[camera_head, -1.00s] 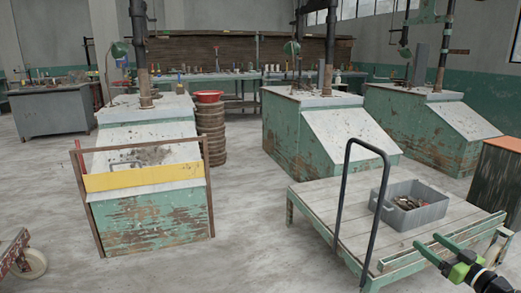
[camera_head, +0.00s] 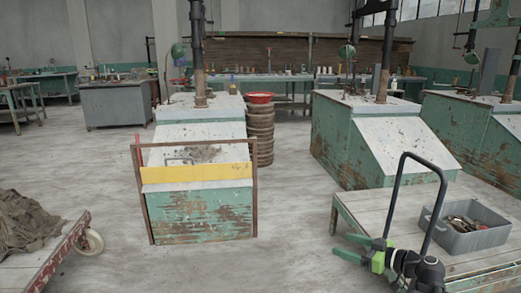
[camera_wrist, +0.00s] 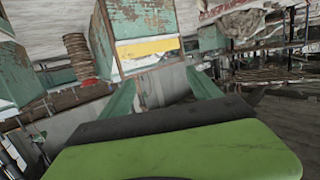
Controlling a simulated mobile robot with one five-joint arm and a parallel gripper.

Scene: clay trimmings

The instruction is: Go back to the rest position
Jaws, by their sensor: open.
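My gripper (camera_head: 343,247) shows at the lower right of the head view, with its two green fingers pointing left and apart. It is open, and nothing shows between the fingers. It is in front of the near left part of the wooden cart (camera_head: 345,208) and its black handle. In the wrist view, the open fingers of my gripper (camera_wrist: 164,88) frame a grey patch below the yellow board (camera_wrist: 147,46). The wrist view is tilted.
A grey bin (camera_head: 468,240) with scraps sits on the cart at the right. A green bench (camera_head: 200,215) with a yellow board stands ahead. A red-framed trolley (camera_head: 66,245) with brown cloth stands at the lower left. Bare floor (camera_head: 270,265) lies between trolley and cart.

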